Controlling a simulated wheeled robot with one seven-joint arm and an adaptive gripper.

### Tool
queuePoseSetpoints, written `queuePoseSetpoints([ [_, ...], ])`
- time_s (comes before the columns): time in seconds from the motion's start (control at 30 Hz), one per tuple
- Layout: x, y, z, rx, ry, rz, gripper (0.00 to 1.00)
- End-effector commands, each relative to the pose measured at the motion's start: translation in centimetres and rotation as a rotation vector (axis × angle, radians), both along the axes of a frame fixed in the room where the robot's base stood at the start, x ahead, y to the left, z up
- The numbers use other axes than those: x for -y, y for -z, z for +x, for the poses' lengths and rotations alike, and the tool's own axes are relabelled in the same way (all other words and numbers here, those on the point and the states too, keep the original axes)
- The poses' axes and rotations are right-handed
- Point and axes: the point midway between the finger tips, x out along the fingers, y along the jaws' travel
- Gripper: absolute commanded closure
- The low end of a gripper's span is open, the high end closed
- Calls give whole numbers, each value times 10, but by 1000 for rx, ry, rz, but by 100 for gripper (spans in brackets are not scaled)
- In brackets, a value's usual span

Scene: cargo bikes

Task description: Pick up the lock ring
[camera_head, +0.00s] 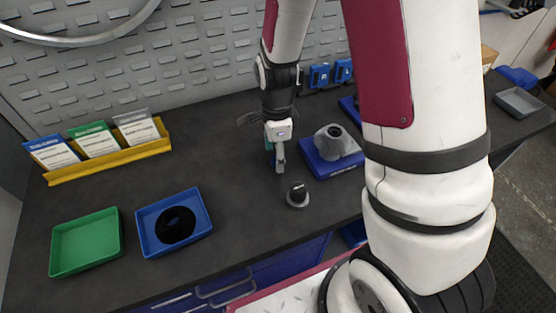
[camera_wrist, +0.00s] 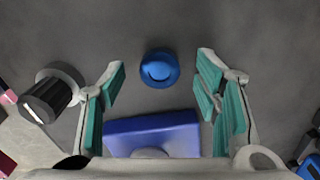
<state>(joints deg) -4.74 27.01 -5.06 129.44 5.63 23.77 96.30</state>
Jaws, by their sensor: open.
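A small round blue piece with a raised rim, which looks like the lock ring (camera_wrist: 159,68), lies on the dark bench top in the wrist view. In the head view it is hidden behind my gripper (camera_head: 279,167). My gripper is open and empty, its teal-padded fingers spread left and right of the blue piece in the wrist view (camera_wrist: 160,82). I see no contact between the fingers and the piece.
A blue tray (camera_wrist: 120,128) with a grey part (camera_head: 333,142) stands beside the gripper. A black-and-grey knob-like part (camera_head: 297,195) stands nearer the front edge. Left are a green tray (camera_head: 85,242), a blue tray (camera_head: 148,217) with a black disc (camera_head: 176,225), and a yellow card rack (camera_head: 110,162).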

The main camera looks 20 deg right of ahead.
Motion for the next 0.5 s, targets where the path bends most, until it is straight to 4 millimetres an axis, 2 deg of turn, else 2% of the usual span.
queuePoseSetpoints([
  [0.13, 0, 12, 0, -1, -1, 0, 43],
  [0.37, 0, 12, 0, 1, 0, 0, 43],
  [0.5, 0, 12, 0, 1, 0, 0, 73],
])
